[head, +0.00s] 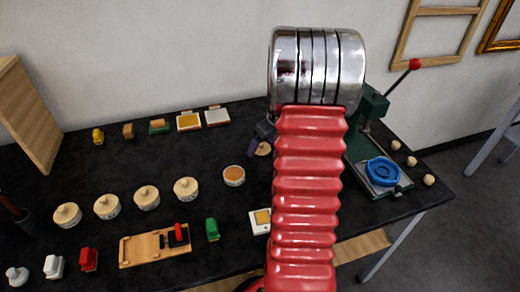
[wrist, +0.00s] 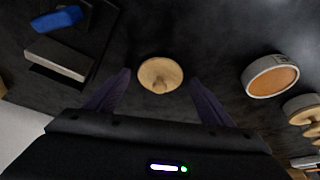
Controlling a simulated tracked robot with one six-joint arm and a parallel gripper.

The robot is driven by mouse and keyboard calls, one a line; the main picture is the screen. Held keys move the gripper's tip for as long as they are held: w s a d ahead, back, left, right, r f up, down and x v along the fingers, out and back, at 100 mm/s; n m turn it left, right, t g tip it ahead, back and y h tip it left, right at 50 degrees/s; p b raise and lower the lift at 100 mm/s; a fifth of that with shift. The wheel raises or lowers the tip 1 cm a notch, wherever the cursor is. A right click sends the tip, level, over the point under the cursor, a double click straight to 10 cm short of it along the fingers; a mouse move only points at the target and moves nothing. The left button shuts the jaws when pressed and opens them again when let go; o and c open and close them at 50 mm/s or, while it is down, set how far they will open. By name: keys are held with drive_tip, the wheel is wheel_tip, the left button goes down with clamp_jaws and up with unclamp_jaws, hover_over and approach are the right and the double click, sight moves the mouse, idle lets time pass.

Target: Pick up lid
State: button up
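A round pale wooden lid (wrist: 160,72) with a small knob lies on the dark table, apart from any jar. In the head view the lid (head: 264,149) shows beside my red arm, partly hidden. My gripper (wrist: 160,77) is open, with one dark purple finger on each side of the lid in the wrist view. The lid sits between the fingertips, with gaps on both sides; I cannot tell the fingers' exact height above the table. In the head view my gripper (head: 257,141) is mostly hidden by my arm.
An open jar with orange-brown contents (head: 233,175) stands left of the lid; several lidded jars (head: 186,190) continue the row. A green press (head: 366,135) with a blue round piece (head: 383,171) stands right. A wooden board (head: 155,246) lies in front. Table around the lid is clear.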

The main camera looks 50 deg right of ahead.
sight(263, 144)
drive_tip(key=c, duration=1)
wheel_tip(263, 144, up, 10)
drive_tip(key=shift+f, duration=0.15)
idle(0.7)
